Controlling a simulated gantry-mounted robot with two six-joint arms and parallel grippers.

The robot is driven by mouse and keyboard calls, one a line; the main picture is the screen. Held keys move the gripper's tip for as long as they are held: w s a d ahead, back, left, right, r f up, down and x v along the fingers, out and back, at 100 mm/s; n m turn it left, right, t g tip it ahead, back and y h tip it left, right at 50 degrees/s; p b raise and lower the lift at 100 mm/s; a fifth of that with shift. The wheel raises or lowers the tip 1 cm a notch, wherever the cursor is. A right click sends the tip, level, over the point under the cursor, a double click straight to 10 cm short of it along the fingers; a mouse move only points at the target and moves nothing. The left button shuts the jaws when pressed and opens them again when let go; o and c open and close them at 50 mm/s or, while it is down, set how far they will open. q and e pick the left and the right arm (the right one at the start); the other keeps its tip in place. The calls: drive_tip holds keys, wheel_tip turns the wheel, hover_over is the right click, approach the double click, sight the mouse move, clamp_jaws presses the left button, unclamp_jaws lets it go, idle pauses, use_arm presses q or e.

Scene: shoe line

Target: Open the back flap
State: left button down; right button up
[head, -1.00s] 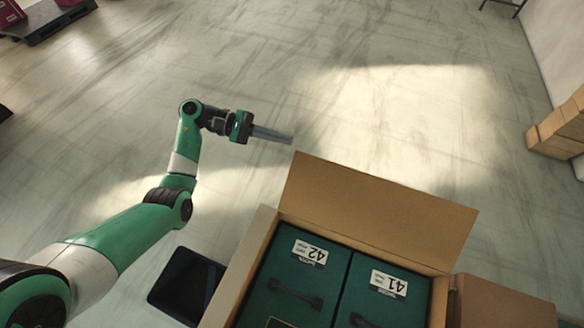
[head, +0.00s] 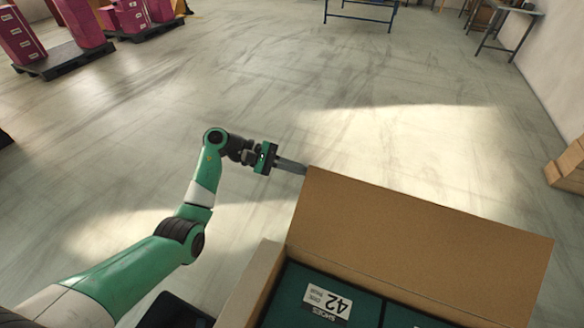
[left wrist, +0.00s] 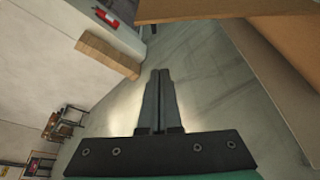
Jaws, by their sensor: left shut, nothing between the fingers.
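The back flap (head: 420,235) of the cardboard box stands raised along the box's far edge in the head view, tilted away from the opening. My left gripper (head: 303,169) is shut and empty, its fingertips at the flap's upper left corner. I cannot tell whether they touch it. In the left wrist view the closed fingers (left wrist: 159,100) point over bare floor, with brown cardboard (left wrist: 220,12) at the upper right. Green shoe boxes (head: 325,290) lie inside the box, one labelled 42. My right gripper is not in view.
The left side flap (head: 252,285) stands outward. A dark object (head: 172,312) is beside the box at lower left. Stacked cartons (head: 568,168) stand at the right wall, and pallets with magenta boxes (head: 62,60) at far left.

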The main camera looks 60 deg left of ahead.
sight(318, 176)
use_arm(q)
drive_tip(key=shift+w+d+r, duration=0.15)
drive_tip(key=shift+d+r, duration=0.2)
drive_tip(key=shift+d, duration=0.35)
drive_tip(key=shift+w+d+r, duration=0.1)
drive_tip(key=shift+d+r, duration=0.25)
drive_tip(key=shift+d, duration=0.4)
drive_tip(key=shift+w+d+r, duration=0.15)
drive_tip(key=shift+d+r, duration=0.2)
drive_tip(key=shift+d, duration=0.35)
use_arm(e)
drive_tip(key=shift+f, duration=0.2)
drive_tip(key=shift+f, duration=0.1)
